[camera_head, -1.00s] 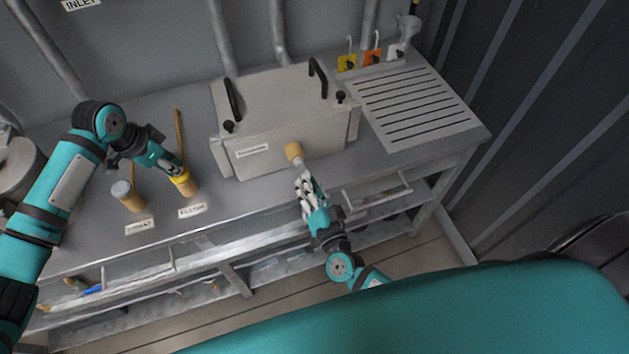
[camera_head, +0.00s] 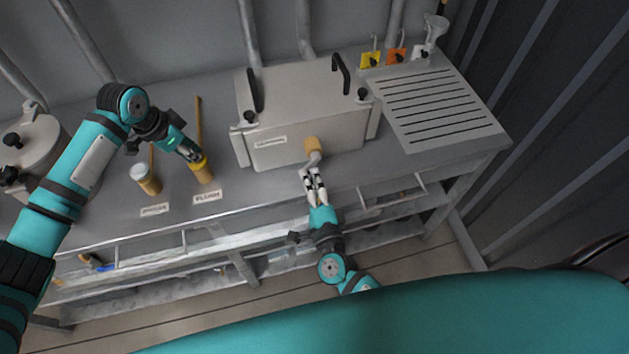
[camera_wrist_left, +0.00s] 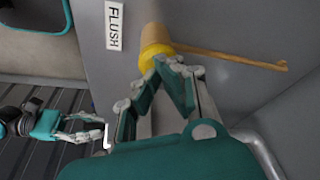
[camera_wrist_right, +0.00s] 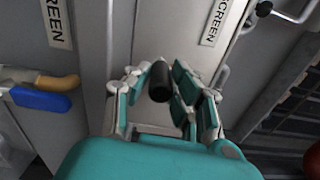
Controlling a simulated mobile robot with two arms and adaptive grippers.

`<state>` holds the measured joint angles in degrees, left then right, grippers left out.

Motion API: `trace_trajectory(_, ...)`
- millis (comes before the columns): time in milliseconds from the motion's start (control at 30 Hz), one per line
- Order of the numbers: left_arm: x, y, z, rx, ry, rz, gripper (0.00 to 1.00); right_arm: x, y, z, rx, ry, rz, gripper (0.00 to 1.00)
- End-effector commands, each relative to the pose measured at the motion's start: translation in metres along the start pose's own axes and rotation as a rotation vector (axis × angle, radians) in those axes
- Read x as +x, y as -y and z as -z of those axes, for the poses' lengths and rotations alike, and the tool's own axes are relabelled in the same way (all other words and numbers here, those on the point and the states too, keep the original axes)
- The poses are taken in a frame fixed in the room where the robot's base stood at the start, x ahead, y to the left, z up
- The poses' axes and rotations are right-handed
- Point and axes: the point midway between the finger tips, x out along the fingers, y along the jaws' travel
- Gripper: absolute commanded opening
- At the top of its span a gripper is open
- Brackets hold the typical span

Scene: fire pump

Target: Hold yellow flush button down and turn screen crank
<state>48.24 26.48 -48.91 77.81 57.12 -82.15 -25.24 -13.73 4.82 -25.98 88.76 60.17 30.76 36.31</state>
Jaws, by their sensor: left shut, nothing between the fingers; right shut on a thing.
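The yellow flush button (camera_head: 200,163) tops a brass cylinder on the bench, behind the FLUSH label. It also shows in the left wrist view (camera_wrist_left: 155,54). My left gripper (camera_head: 194,156) is shut and empty, its fingertips against the yellow top from above. How far the button is pressed cannot be told. The screen crank (camera_head: 313,158) sticks out from a brass hub on the front of the grey screen box (camera_head: 300,100). My right gripper (camera_head: 311,173) is shut on the crank. In the right wrist view the crank's dark handle (camera_wrist_right: 159,82) is between the fingers.
A second brass cylinder with a white top (camera_head: 140,172) stands left of the flush button. A round lidded vessel (camera_head: 38,145) is at the far left. A slotted drain panel (camera_head: 435,105) is right of the box. Rails run below the bench's front edge.

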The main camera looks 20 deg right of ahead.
Motion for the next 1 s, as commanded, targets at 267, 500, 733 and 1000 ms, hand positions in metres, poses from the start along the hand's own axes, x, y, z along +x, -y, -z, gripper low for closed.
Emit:
trace_trajectory(267,0.0012,-0.0005,-0.001,-0.001,0.003,-0.002,0.0,-0.0001,0.006,-0.0077,0.202,0.001,0.001,0.0)
trace_trajectory(500,0.0012,-0.0005,-0.001,-0.001,0.003,-0.001,0.0,0.0,0.0092,-0.0105,0.304,0.001,0.001,0.0)
trace_trajectory(733,0.0012,-0.0005,-0.001,-0.001,0.003,-0.002,0.0,0.0,0.0107,-0.0115,0.343,0.001,0.001,0.0)
trace_trajectory(1000,0.0012,-0.0005,-0.001,-0.001,0.003,-0.002,0.0,0.0001,0.011,-0.0116,0.347,0.001,0.002,0.0)
